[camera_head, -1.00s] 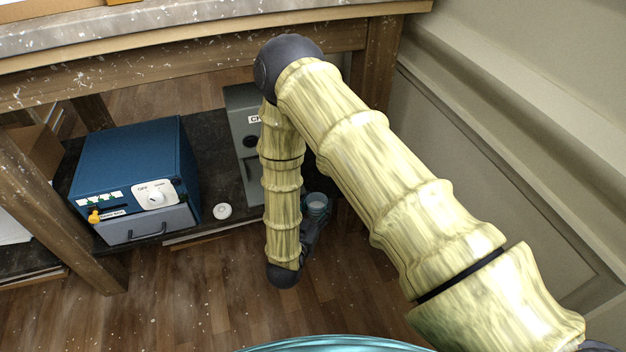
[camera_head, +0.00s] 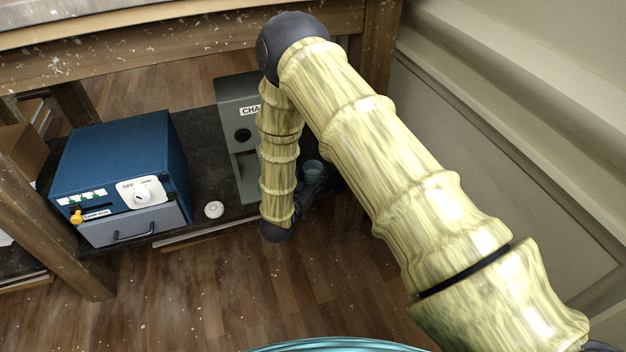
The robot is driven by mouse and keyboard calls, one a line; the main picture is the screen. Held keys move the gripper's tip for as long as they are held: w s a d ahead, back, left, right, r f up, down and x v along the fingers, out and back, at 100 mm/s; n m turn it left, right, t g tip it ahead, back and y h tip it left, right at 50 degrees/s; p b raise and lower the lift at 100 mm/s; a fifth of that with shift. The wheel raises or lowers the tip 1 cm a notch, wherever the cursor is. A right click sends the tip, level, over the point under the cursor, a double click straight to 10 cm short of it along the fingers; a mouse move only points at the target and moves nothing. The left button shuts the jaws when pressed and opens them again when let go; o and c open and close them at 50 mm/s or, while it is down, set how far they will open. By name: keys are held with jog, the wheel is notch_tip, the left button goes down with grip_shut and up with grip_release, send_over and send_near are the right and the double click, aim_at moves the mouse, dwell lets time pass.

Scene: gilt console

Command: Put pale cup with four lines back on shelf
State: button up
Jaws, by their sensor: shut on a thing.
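A cup (camera_head: 313,171) shows just right of my forearm, over the right part of the low dark shelf (camera_head: 205,138). It looks bluish-grey in the shade, and no lines on it can be made out. My gripper (camera_head: 309,188) is at the cup, shut on it, mostly dark and partly hidden by my arm. I cannot tell whether the cup touches the shelf.
A blue box with a dial (camera_head: 122,170) stands on the shelf at left. A grey labelled box (camera_head: 237,110) stands behind my forearm. A small white round object (camera_head: 214,209) lies near the shelf's front edge. The table top (camera_head: 130,25) overhangs the shelf.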

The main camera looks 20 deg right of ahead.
jog(key=shift+w+d+f+b, duration=0.1)
jog(key=shift+w+d+b, duration=0.1)
jog(key=shift+w, duration=0.35)
jog(key=shift+w+d+f+b, duration=0.1)
jog(key=shift+w+d+b, duration=0.05)
jog(key=shift+w, duration=0.4)
jog(key=shift+w+d+f+b, duration=0.1)
jog(key=shift+w+f+b, duration=0.05)
jog(key=shift+f+b, duration=0.6)
jog(key=shift+w+f+b, duration=0.1)
jog(key=shift+f+b, duration=0.35)
jog(key=shift+f, duration=0.45)
jog(key=shift+f, duration=0.15)
jog(key=o, duration=1.1)
jog(key=shift+r, duration=0.2)
jog(key=p+v, duration=0.5)
jog(key=v, duration=0.7)
